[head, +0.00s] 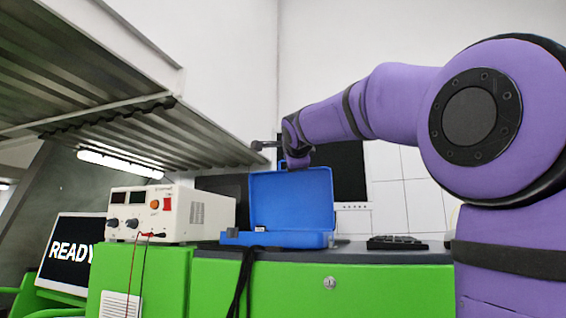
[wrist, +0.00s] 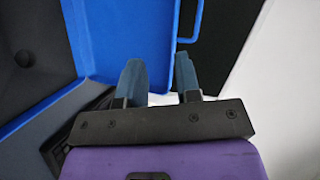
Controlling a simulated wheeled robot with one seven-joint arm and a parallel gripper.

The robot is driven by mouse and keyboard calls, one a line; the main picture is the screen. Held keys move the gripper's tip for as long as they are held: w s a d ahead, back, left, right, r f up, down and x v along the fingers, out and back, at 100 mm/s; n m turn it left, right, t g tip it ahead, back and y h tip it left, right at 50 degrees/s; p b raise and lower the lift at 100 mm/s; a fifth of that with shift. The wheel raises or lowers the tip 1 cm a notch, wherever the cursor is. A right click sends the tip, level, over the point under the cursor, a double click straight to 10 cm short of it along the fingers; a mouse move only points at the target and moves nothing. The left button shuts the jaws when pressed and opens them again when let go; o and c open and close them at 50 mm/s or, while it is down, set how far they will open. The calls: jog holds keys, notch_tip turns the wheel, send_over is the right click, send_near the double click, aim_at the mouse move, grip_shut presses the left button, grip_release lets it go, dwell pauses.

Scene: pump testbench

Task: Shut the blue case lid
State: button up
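The blue case (head: 290,240) stands on the dark counter with its lid (head: 290,198) raised about upright. In the wrist view the lid (wrist: 120,30) shows at the top, with its blue handle (wrist: 197,22) on the right edge, and the dark case interior (wrist: 28,60) is at left. My gripper (wrist: 160,70) has its two fingers apart with no object visible between them. The fingertips are near the lid in that picture; whether they touch it I cannot tell. In the head view my wrist is above the lid's top edge and the fingers are hard to make out.
A cream power supply (head: 170,213) with red and black leads stands left of the case. A dark monitor (head: 340,172) is behind the lid. A keyboard (head: 396,243) lies to the right. A metal shelf (head: 90,90) overhangs at upper left. The green cabinet (head: 400,285) carries the counter.

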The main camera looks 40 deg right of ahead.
jog(key=w+d+r+m, duration=0.1)
jog(key=w+d, duration=0.2)
jog(key=w+d+r+h, duration=0.1)
jog(key=w+d, duration=0.2)
jog(key=w, duration=0.1)
jog(key=w+d+r+m, duration=0.1)
jog(key=w+d+r, duration=0.1)
jog(key=w, duration=0.1)
jog(key=shift+w+d+m+t, duration=0.25)
jog(key=shift+d+m+t, duration=0.05)
jog(key=shift+d+t, duration=0.1)
jog(key=shift+c, duration=0.5)
grip_shut()
